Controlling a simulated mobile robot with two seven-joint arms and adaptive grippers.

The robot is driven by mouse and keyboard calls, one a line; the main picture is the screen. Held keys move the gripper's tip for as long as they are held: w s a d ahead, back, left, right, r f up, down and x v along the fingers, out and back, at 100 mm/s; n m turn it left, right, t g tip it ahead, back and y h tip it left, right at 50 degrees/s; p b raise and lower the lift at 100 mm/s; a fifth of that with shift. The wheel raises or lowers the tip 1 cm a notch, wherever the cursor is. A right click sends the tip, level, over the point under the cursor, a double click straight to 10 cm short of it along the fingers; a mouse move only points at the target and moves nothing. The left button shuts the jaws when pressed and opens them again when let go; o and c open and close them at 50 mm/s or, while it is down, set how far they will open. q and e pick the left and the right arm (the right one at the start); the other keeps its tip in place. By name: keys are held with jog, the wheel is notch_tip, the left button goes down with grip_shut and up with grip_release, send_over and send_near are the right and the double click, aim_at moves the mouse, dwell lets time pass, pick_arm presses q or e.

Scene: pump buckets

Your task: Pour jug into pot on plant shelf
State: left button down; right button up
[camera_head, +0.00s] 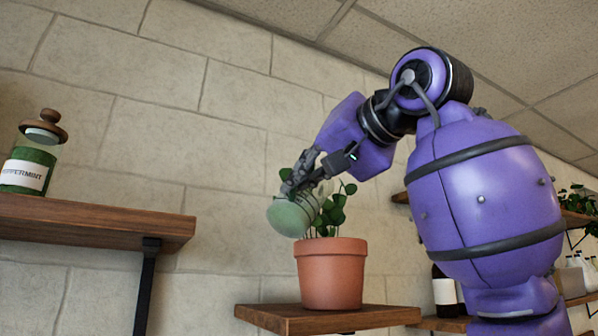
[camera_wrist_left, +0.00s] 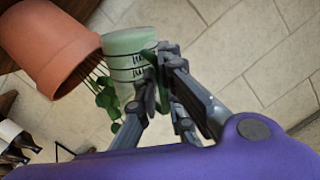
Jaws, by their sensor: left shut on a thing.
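The jug (camera_head: 290,217) is a pale green, translucent vessel, strongly tilted beside and above the pot. The left wrist view shows dark measuring marks on the jug (camera_wrist_left: 129,58). My left gripper (camera_head: 303,178) is shut on the jug; its dark fingers (camera_wrist_left: 160,85) also show close up in the left wrist view. The terracotta pot (camera_head: 332,275) stands upright and holds a leafy green plant (camera_head: 335,208). It also shows at the upper left of the left wrist view (camera_wrist_left: 50,45). Whether liquid is flowing cannot be told. My right gripper is not in view.
The pot stands on a wooden plant shelf (camera_head: 270,317). Another wooden shelf (camera_head: 90,222) at left carries a green peppermint jar (camera_head: 28,165). Shelves with a dark bottle (camera_head: 444,292) and plants (camera_head: 577,200) lie behind my arm. A stone-block wall stands close behind.

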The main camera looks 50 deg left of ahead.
pick_arm(q)
jog(key=w+r+m+g, duration=0.3)
jog(key=w+r+m, duration=0.4)
jog(key=m, duration=0.4)
jog(key=shift+r+m, duration=0.3)
jog(key=shift+r, duration=0.15)
dwell(0.9)
jog(key=shift+w+h, duration=0.1)
jog(key=shift+h, duration=0.2)
dwell(1.2)
jog(key=s+f+n+t, duration=0.3)
jog(key=s+f+n, duration=0.4)
jog(key=n, duration=0.6)
jog(key=shift+s+f+y, duration=0.15)
jog(key=shift+s+y, duration=0.25)
jog(key=shift+s, duration=0.5)
jog(key=shift+w, duration=0.1)
